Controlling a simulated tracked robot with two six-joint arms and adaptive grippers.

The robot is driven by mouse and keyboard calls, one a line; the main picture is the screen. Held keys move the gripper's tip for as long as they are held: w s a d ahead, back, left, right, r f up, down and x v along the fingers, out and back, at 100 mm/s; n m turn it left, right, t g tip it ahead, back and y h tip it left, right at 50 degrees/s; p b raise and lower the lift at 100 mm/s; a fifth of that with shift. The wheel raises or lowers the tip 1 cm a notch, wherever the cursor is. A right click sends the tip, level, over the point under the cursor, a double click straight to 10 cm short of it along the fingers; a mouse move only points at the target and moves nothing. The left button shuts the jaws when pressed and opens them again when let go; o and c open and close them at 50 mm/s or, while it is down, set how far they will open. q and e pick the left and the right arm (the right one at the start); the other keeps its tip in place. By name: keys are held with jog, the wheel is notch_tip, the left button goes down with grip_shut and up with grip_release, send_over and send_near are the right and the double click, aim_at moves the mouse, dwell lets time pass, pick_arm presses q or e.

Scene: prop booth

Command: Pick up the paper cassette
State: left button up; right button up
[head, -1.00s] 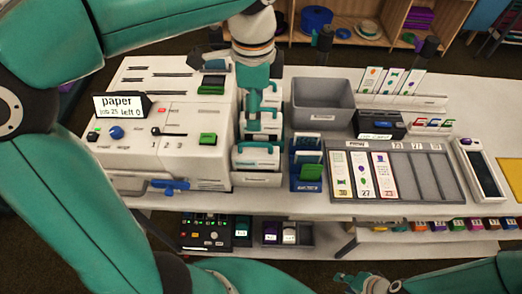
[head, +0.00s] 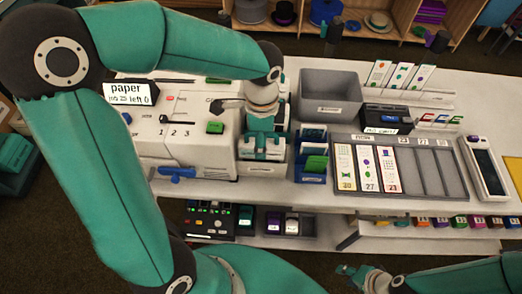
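White paper cassettes with teal handles stand in a row in a light holder beside the white machine in the head view. The front paper cassette (head: 263,153) shows best; those behind are mostly hidden by my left wrist. My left gripper (head: 261,132) points down over the cassettes, its fingertips against or just above the front ones. I cannot tell whether it touches or grips one. My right gripper (head: 357,272) is low at the bottom, in front of the bench and away from the cassettes; its finger opening is unclear.
The machine (head: 190,140) has a sign (head: 130,93) reading "paper". Right of the cassettes are a grey bin (head: 331,108), a blue card holder (head: 311,168) and a card tray (head: 410,188). A lower shelf holds a control box (head: 208,219).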

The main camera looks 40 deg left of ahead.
pick_arm(q)
jog(key=shift+f, duration=0.95)
jog(key=shift+c, duration=0.2)
grip_shut()
